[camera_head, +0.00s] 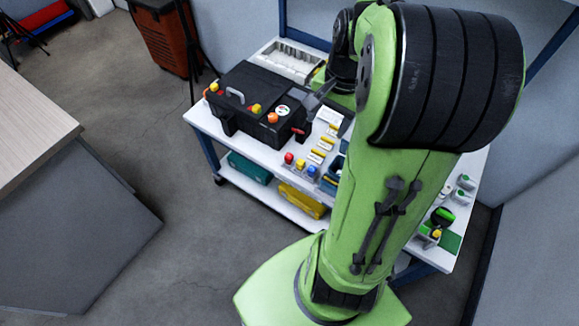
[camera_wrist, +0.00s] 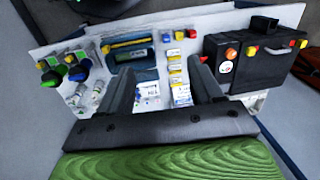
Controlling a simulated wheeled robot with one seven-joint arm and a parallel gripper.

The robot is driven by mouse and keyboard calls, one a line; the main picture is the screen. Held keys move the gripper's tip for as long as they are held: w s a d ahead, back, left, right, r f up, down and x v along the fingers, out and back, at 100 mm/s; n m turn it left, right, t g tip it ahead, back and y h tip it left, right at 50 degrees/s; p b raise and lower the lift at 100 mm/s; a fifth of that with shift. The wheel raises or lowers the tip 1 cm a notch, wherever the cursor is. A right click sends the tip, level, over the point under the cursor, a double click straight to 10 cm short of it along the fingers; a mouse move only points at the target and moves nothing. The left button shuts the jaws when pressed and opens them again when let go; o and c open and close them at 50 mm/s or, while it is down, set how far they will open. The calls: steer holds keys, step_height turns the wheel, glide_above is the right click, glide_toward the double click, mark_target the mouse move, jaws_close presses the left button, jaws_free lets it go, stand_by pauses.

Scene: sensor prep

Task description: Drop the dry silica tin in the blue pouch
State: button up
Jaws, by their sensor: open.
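My gripper (camera_wrist: 163,75) is open, its two dark fingers spread above the white table, with nothing visible held between them. A blue holder (camera_wrist: 148,76), likely the blue pouch, lies beyond the left finger with a dark window and a yellow bar; my arm mostly hides it in the head view. Small pale cylinders with labels (camera_wrist: 98,91) stand left of the left finger, and small pale containers (camera_head: 466,182) show at the table's right in the head view. I cannot tell which one is the dry silica tin. White labelled items (camera_wrist: 181,93) lie between the fingers.
A black case (camera_head: 250,92) with coloured knobs stands at the table's left; it is right of my gripper in the wrist view. Red, yellow and blue pieces (camera_head: 300,164) line the front edge. A white tray (camera_head: 290,60) lies behind. Green-topped items (camera_head: 441,216) stand at the right.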

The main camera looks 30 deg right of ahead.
steer(key=s+a+r+n+t, duration=0.2)
steer(key=s+a+r+n, duration=0.1)
steer(key=a+n, duration=0.3)
steer(key=s+a+r+n+t, duration=0.2)
steer(key=s+a+n, duration=0.4)
steer(key=a, duration=0.4)
steer(key=shift+s+r+n+t+h, duration=0.3)
steer(key=shift+r+n, duration=0.1)
steer(key=shift+r, duration=0.15)
steer(key=shift+a, duration=0.1)
